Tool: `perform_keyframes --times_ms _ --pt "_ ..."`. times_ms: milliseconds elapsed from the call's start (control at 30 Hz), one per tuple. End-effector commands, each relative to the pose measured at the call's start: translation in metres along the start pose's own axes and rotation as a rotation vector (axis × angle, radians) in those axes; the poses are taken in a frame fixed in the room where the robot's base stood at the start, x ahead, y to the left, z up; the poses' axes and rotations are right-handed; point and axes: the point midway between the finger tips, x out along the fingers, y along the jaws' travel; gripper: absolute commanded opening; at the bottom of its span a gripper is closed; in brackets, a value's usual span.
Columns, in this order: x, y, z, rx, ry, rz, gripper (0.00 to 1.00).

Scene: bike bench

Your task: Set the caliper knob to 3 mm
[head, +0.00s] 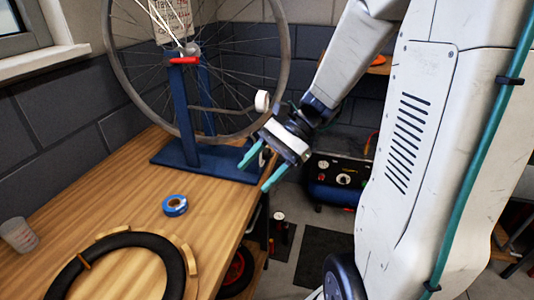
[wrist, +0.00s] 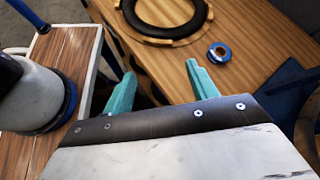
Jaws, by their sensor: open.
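A bicycle wheel (head: 288,60) stands in a blue truing stand (head: 187,115) at the back of the bench in the head view. A white cylinder (head: 262,101), which looks like the caliper knob, sits near the wheel's right rim at the end of a thin arm. No scale reading on it is legible. My gripper (head: 253,178) is open and empty, its teal fingers pointing down and left, in front of and below the white cylinder and apart from it. In the wrist view my gripper (wrist: 150,50) shows both fingers spread; the knob is not seen there.
The wooden bench (head: 115,185) holds a blue tape roll (head: 175,205), a black tyre in a wooden ring (head: 125,240) and a clear cup (head: 18,235). A blue compressor (head: 335,180) stands on the floor behind. The bench middle is mostly free.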

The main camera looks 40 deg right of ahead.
Motion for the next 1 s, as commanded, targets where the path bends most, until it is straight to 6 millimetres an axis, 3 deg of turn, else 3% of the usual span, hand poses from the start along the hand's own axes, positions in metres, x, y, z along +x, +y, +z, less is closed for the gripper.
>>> perform_keyframes --times_ms 267,400,533,700,833,1000 --pt "-0.046 -0.037 -0.102 0.498 -0.315 -0.419 0.58" --pt "-0.074 -0.038 -0.157 0.694 -0.46 -0.618 0.58" --pt "-0.093 -0.031 -0.197 0.817 -0.56 -0.755 0.58" --pt "-0.105 -0.025 -0.223 0.89 -0.625 -0.846 0.58" --pt "-0.102 -0.032 -0.226 0.9 -0.635 -0.858 0.58" --pt "-0.087 -0.055 -0.222 0.899 -0.633 -0.854 0.58"
